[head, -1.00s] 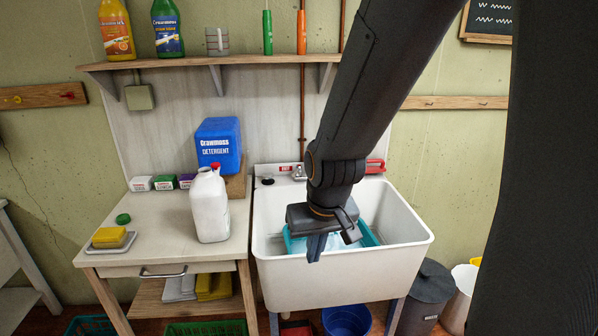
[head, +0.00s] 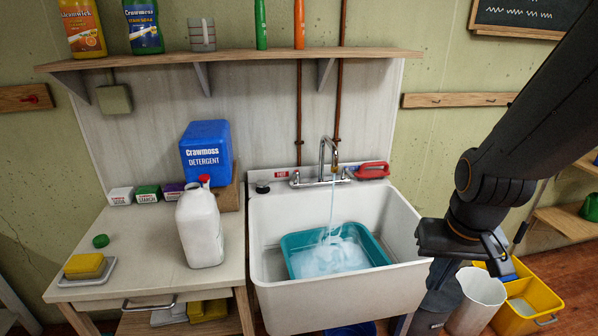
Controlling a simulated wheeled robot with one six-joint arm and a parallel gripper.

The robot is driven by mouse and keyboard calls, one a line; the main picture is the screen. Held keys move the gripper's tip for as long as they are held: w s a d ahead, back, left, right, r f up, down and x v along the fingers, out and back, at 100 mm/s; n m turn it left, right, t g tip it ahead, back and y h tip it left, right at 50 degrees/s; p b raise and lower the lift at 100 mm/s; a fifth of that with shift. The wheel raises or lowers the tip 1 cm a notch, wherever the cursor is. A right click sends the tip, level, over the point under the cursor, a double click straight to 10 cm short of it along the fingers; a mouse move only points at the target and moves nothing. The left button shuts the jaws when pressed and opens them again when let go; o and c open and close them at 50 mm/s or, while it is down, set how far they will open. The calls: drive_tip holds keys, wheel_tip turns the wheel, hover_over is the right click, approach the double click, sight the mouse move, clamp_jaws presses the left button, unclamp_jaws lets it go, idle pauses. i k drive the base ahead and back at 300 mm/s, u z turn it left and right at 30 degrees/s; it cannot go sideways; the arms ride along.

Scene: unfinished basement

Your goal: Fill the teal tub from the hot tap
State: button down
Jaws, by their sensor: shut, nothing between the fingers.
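The teal tub (head: 376,248) sits in the white sink basin (head: 340,291). A stream of water (head: 332,205) falls from the curved tap spout (head: 327,142) into the tub, where pale, foamy-looking water shows below the rim. My gripper (head: 437,275) is shut and empty, just outside the sink's right front corner, apart from the tap and tub.
A black stopper (head: 262,187) and a red-handled brush-like object (head: 373,170) lie on the sink ledge. A white jug (head: 200,225) and blue detergent box (head: 206,150) stand on the left counter. Bins and a yellow bucket (head: 530,300) are below my gripper.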

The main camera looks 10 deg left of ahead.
sight(297, 174)
drive_tip(key=u, duration=0.35)
drive_tip(key=i, duration=0.9)
drive_tip(key=u, duration=0.25)
